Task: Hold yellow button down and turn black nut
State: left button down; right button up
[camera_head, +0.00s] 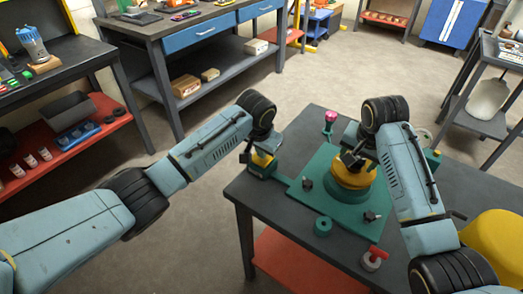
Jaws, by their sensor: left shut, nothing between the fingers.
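The yellow button (262,161) sits on a small green base at the left end of the table. My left gripper (247,157) is shut and empty, right at the button; I cannot tell whether it presses on it. A yellow round part (349,190) stands on the green plate (316,207). My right gripper (350,160) is over its top, and its fingers are too small and dark to read. A black nut there is hidden or not told apart from the fingers. Small black pieces also stand on the plate, at its left (307,184) and front (371,216).
On the dark table (275,214) are a green ring (323,226), a red-handled part (374,258) and a pink-topped knob (329,120). A yellow rounded object (497,235) is at the right. Workbenches stand behind and left, with open floor between.

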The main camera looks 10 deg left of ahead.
pick_arm(q)
jog(key=shift+f, duration=0.15)
pick_arm(e)
jog(key=c, duration=0.7)
jog(key=shift+o, duration=0.2)
jog(key=shift+a+m+h, duration=0.2)
jog(key=shift+m+h, duration=0.1)
jog(key=shift+m, duration=0.8)
jog(key=m+h, duration=0.1)
jog(key=m, duration=0.3)
jog(key=shift+w+a+m+g, duration=0.1)
jog(key=shift+m+g, duration=0.2)
jog(key=m, duration=0.3)
jog(key=m+g+h, duration=0.1)
jog(key=m, duration=0.2)
jog(key=shift+w+h, duration=0.2)
jog(key=shift+h, duration=0.1)
jog(key=shift+c, duration=0.5)
jog(key=o, duration=1.1)
jog(key=shift+s, duration=0.1)
